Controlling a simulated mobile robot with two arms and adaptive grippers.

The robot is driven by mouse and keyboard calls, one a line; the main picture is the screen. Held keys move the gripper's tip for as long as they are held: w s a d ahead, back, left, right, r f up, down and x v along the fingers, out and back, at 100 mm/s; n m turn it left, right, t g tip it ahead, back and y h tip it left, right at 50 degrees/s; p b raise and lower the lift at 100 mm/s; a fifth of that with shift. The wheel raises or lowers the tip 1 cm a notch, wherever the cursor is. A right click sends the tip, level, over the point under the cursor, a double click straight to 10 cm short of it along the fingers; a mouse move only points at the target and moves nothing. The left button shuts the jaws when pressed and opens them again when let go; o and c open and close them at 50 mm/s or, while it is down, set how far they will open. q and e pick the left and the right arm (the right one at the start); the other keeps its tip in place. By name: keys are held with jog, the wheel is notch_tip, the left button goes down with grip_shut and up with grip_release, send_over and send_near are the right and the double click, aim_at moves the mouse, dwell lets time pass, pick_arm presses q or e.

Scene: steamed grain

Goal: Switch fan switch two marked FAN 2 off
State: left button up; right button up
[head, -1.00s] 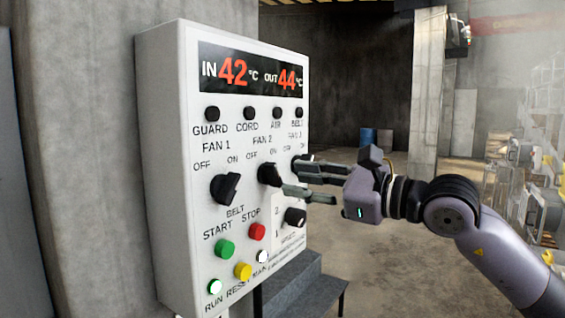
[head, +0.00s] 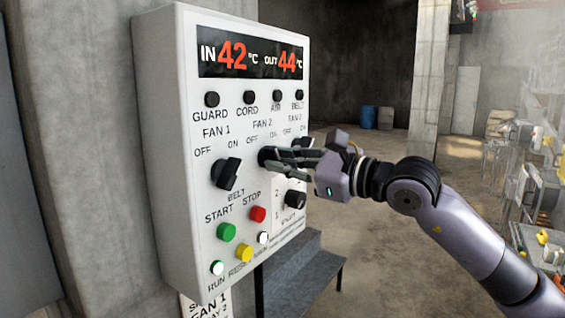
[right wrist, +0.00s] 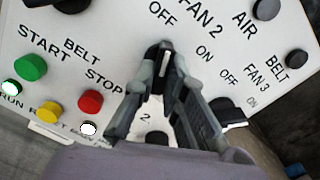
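The white control panel (head: 175,150) carries the FAN 2 switch, a black rotary knob (head: 266,156) under the FAN 2 label, with OFF on its left and ON on its right. My right gripper (head: 279,163) reaches it from the right. In the right wrist view the fingertips (right wrist: 165,62) sit on both sides of the FAN 2 knob (right wrist: 163,47), close together and seemingly touching it. The fingers hide part of the knob, so its exact setting is hard to read. My left gripper is not in view.
The FAN 1 knob (head: 226,173) is to the left, and the FAN 3 knob (head: 303,143) is close behind my fingers. A black selector knob (head: 295,199) is below. The green start (head: 226,231) and red stop (head: 258,214) buttons are lower left.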

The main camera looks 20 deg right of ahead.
grip_shut()
jog(key=n+b, duration=0.2)
jog(key=b, duration=0.1)
jog(key=shift+n, duration=0.4)
jog(key=o, duration=0.6)
grip_release()
jog(key=shift+c, duration=0.2)
